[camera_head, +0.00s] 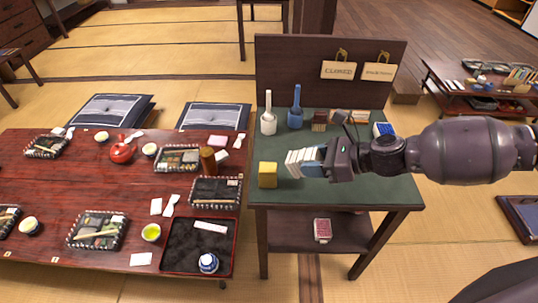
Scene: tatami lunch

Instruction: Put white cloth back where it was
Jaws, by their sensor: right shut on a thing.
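My right gripper (314,164) reaches in from the right over the green-topped side table (340,192). It is shut on a white, ridged thing (298,157), which looks like the folded white cloth. The cloth is just above or on the table top; I cannot tell whether it touches. A yellow block (267,175) stands on the table just left of and below the cloth. My left gripper is not in view.
Behind stand a white brush holder (268,123) and a blue one (295,117), with small boxes to their right. A dark red low table (60,190) with trays and cups lies left. A black tray (180,255) sits at its near right corner. The green top's front is clear.

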